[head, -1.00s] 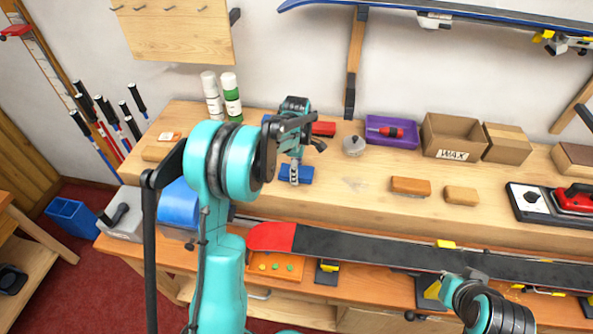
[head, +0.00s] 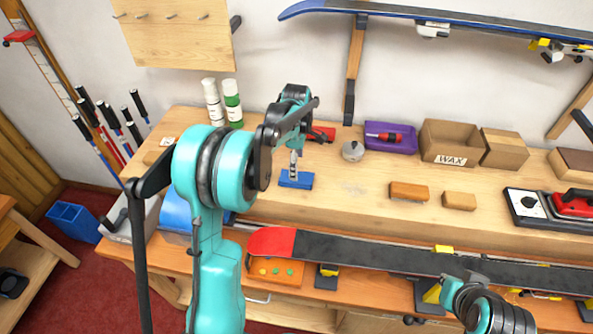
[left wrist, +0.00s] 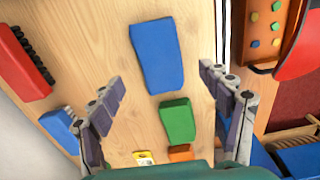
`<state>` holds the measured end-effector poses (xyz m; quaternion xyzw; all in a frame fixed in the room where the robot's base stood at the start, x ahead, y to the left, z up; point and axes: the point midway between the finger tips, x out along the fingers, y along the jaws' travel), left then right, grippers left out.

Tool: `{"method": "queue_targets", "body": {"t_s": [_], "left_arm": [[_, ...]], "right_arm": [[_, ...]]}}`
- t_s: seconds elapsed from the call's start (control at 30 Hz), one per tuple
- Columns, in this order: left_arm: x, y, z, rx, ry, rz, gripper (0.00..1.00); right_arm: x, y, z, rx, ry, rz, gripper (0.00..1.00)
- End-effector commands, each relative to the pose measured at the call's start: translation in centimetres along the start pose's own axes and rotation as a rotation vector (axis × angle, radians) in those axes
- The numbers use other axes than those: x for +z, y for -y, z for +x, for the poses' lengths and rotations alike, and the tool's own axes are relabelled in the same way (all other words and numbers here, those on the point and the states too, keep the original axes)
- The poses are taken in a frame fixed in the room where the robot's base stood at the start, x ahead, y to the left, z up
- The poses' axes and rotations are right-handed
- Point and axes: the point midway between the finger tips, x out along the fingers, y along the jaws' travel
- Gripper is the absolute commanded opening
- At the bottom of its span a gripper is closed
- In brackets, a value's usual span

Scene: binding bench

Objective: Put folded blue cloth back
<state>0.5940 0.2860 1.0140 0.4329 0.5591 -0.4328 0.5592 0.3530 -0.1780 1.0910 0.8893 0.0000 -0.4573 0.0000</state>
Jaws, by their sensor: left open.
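The folded blue cloth (head: 305,181) lies flat on the wooden bench top near its front edge. In the left wrist view it is the blue slab (left wrist: 155,50) ahead of and between my fingers. My left gripper (head: 294,174) points down just above the cloth, and its fingers overlap part of it in the head view. In the left wrist view the left gripper (left wrist: 163,84) is open, with nothing between its fingers. Part of my right arm shows at the lower right of the head view, but its fingers do not show.
A red brush (left wrist: 22,62), a green block (left wrist: 177,121) and an orange block (left wrist: 180,153) lie near the cloth. A ski (head: 370,252) lies along the front.

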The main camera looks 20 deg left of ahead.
Motion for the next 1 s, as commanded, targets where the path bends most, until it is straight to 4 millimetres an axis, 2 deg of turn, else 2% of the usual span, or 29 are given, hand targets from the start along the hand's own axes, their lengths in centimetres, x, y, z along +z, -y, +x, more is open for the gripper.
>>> {"method": "queue_targets", "body": {"t_s": [0.03, 0.2, 0.4, 0.53, 0.67, 0.8, 1.0], "left_arm": [[0.0, 0.0, -1.4, 0.000, 0.000, 0.000, 0.78], [0.0, 0.0, -4.5, 0.000, 0.000, 0.000, 0.78], [0.1, 0.2, -6.2, 0.004, 0.000, 0.011, 0.78], [0.6, 1.6, -7.6, 0.036, 0.001, 0.105, 0.78], [1.5, 4.6, -9.8, 0.106, -0.006, 0.308, 0.78], [2.5, 8.6, -11.7, 0.197, -0.032, 0.572, 0.78], [3.5, 14.4, -12.9, 0.322, -0.104, 0.944, 0.78]], "right_arm": [[-0.3, 0.0, -0.4, 0.000, 0.000, 0.000, 0.00], [-0.7, 0.0, -0.9, 0.000, 0.000, 0.000, 0.00], [-0.8, 0.0, -1.1, 0.000, 0.000, 0.000, 0.00], [-0.8, 0.0, -1.1, 0.000, 0.000, 0.000, 0.00], [-0.8, 0.0, -1.1, 0.000, 0.000, 0.000, 0.00], [-0.8, 0.0, -1.1, 0.000, 0.000, 0.000, 0.00], [-0.8, 0.0, -1.1, 0.000, 0.000, 0.000, 0.00]]}}
